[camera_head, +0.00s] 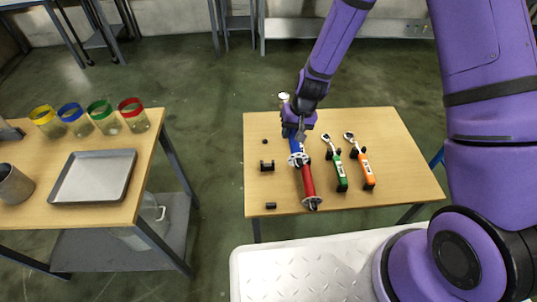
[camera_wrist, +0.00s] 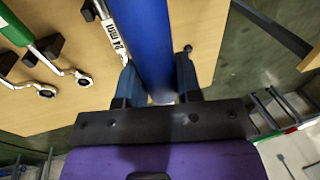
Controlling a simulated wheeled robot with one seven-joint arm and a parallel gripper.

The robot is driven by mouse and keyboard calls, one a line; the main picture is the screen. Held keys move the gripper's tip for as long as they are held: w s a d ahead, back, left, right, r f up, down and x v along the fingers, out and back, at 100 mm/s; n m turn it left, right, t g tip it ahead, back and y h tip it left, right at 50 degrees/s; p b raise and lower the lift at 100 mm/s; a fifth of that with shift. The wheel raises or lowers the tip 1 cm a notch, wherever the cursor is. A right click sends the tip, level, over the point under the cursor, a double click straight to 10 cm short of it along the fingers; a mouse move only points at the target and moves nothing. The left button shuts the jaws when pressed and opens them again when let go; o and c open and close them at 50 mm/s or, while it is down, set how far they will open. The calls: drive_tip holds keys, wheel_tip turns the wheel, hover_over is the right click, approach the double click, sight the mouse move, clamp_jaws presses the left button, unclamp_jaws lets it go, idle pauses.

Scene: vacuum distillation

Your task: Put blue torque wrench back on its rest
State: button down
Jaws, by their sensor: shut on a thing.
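My gripper (camera_head: 298,127) is shut on the blue torque wrench (camera_head: 292,134), over the far left part of the right table. In the wrist view the thick blue shaft (camera_wrist: 152,45) runs between the two fingers of my gripper (camera_wrist: 157,88). Its far end lies outside that view. In the head view a red-handled wrench (camera_head: 308,182) shows just below the blue part, partly overlapped, so I cannot tell their gap. Small black rest blocks (camera_head: 267,166) stand left of it, with nothing on them.
A green wrench (camera_head: 340,172) and an orange wrench (camera_head: 366,170) lie to the right on black rests. The right table (camera_head: 410,170) is clear on its right side. A left table (camera_head: 100,215) holds a metal tray (camera_head: 92,177) and several colour-rimmed jars (camera_head: 103,117).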

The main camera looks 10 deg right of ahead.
drive_tip(key=s+a+f, duration=0.1)
drive_tip(key=s+a, duration=0.6)
drive_tip(key=a, duration=0.1)
drive_tip(key=shift+s, duration=0.4)
drive_tip(key=shift+f, duration=0.15)
drive_tip(key=shift+d+x, duration=0.2)
drive_tip(key=shift+x, duration=0.75)
drive_tip(key=shift+d+x, duration=0.2)
drive_tip(key=shift+x, duration=0.7)
drive_tip(key=shift+d+x, duration=0.2)
drive_tip(key=shift+x, duration=0.75)
drive_tip(key=shift+s+f, duration=0.1)
drive_tip(key=shift+f, duration=1.55)
drive_tip(key=c, duration=0.7)
unclamp_jaws()
drive_tip(key=shift+d, duration=0.1)
drive_tip(key=shift+v, duration=5.4)
